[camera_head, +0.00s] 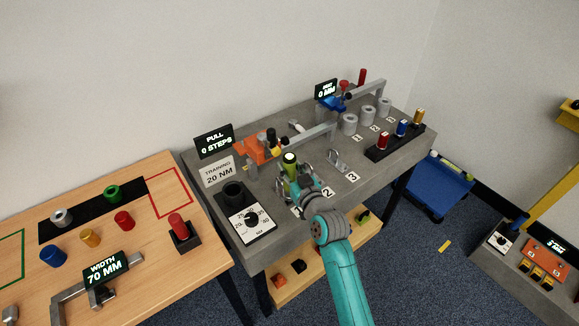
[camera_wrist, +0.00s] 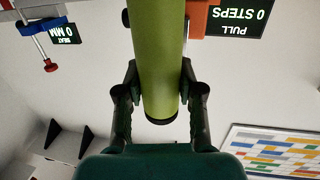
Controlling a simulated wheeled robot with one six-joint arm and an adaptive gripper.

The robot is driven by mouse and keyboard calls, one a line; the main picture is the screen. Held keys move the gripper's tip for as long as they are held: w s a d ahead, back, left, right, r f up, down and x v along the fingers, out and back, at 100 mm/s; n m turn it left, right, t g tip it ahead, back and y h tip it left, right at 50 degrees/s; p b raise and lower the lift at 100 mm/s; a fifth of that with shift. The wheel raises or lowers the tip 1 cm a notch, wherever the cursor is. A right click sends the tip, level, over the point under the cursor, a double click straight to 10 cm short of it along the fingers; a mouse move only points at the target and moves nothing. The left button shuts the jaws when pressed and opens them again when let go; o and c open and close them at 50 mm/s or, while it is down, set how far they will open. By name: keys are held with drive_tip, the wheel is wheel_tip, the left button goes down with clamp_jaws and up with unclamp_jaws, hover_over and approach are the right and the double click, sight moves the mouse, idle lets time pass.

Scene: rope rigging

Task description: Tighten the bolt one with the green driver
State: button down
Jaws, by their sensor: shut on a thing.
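The green driver (camera_head: 291,170) stands roughly upright over the grey bench, with a pale round top. In the wrist view the green driver (camera_wrist: 158,55) is a thick green cylinder with a dark end, held between the two fingers. My gripper (camera_head: 303,186) is shut on it; it also shows in the wrist view (camera_wrist: 160,88). The number 1 label (camera_head: 296,211) lies just in front of my gripper. Bolt one and the driver's lower tip are hidden behind my gripper and arm, so I cannot tell whether they touch.
The dial plate (camera_head: 251,224) and a dark round holder (camera_head: 233,194) stand left of my gripper. The sign (camera_head: 219,174) reads training 20 NM. A metal bracket (camera_head: 338,161) stands to the right, near labels 2 and 3. An orange fixture (camera_head: 255,149) is behind.

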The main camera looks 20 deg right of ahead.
sight(289, 156)
drive_tip(key=shift+s+f, duration=0.1)
drive_tip(key=shift+f, duration=1)
idle(1.8)
drive_tip(key=shift+r, duration=3.3)
drive_tip(key=shift+a+r, duration=0.1)
